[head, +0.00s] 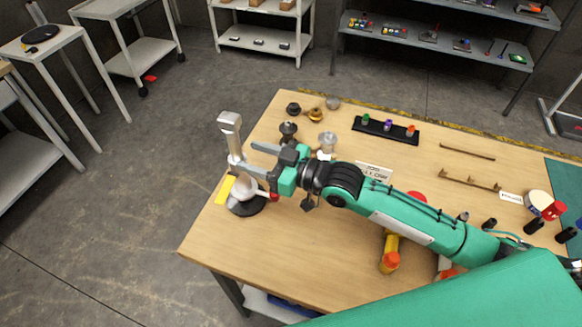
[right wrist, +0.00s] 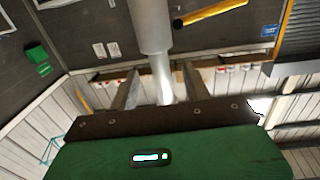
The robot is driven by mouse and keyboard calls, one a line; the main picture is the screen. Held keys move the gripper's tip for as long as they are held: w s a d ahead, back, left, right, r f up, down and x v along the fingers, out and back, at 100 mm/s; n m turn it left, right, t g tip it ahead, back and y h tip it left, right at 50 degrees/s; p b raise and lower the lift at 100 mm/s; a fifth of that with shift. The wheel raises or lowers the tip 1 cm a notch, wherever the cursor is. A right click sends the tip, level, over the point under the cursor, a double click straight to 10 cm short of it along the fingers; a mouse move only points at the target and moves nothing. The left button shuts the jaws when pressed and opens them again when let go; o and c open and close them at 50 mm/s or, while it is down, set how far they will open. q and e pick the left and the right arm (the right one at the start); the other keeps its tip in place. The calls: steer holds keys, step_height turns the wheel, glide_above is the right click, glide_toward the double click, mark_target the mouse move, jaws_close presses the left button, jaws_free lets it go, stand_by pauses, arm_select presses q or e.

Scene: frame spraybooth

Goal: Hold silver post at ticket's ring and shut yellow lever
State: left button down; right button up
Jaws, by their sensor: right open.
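The silver post (head: 232,138) stands upright at the left end of the table, with a wide flat top and a round black base (head: 246,208). A pale rounded part and a red-tipped part sit low on it. A yellow piece (head: 224,190) shows beside the post; it may be the lever. My right gripper (head: 243,156) is open at the post's middle height. In the right wrist view the post (right wrist: 151,28) rises between the spread fingers (right wrist: 160,80), and a yellow bar with a dark end (right wrist: 212,12) is beyond. A white ticket (head: 373,171) lies on the table, its print unreadable. My left gripper is out of view.
A black strip with coloured pegs (head: 387,129) lies toward the back of the table (head: 300,255). Metal cups and knobs (head: 327,140) stand near the gripper. A yellow-orange tool (head: 389,255) lies below my right arm. The front left tabletop is clear.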

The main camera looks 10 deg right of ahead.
steer(key=b+v, duration=0.2)
steer(key=v, duration=0.8)
steer(key=shift+s+d+b, duration=0.2)
steer(key=shift+d+b, duration=0.05)
steer(key=shift+b, duration=0.05)
